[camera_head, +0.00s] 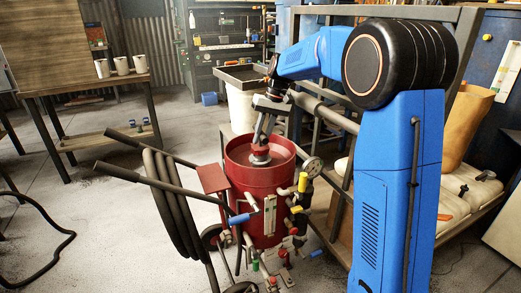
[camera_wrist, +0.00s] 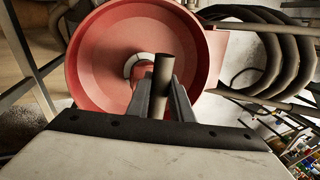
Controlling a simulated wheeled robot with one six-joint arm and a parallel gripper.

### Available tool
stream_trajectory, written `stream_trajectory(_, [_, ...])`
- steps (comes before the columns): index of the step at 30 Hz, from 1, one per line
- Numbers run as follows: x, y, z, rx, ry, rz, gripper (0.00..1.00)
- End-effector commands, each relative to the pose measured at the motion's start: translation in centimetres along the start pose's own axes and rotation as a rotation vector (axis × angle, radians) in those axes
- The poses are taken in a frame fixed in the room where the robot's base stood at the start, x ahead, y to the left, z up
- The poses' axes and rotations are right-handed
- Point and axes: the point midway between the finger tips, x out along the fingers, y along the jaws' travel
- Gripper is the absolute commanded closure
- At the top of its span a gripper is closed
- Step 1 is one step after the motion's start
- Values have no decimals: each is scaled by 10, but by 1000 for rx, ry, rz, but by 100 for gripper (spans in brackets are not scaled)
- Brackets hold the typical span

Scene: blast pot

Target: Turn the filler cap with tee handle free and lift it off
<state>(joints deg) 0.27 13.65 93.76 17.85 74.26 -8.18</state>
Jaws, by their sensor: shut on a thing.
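The red blast pot (camera_head: 262,190) stands upright with a dished top. The filler cap (camera_head: 260,150) shows as a red piece over a grey collar in the middle of the dish. My gripper (camera_head: 262,139) reaches down to it from above. In the wrist view my gripper (camera_wrist: 162,98) is shut on the dark bar of the tee handle (camera_wrist: 163,72), one finger on each side. Part of a pale ring (camera_wrist: 136,64) shows behind the bar at the dish centre. The bar and fingers hide the rest of the cap, so I cannot tell whether it is seated or raised.
Coiled dark hose (camera_head: 172,200) and two long cart handles (camera_head: 125,170) lie left of the pot. Valves and a gauge (camera_head: 313,165) crowd its right side. A metal frame and bench (camera_head: 455,205) stand close on the right. The floor at left is mostly clear.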

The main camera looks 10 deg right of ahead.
Motion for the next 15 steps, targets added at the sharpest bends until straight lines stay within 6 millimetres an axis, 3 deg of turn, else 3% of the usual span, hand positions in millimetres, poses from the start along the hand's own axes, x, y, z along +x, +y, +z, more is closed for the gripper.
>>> stream_trajectory(15, [-20,-6,0,0,1,0,100])
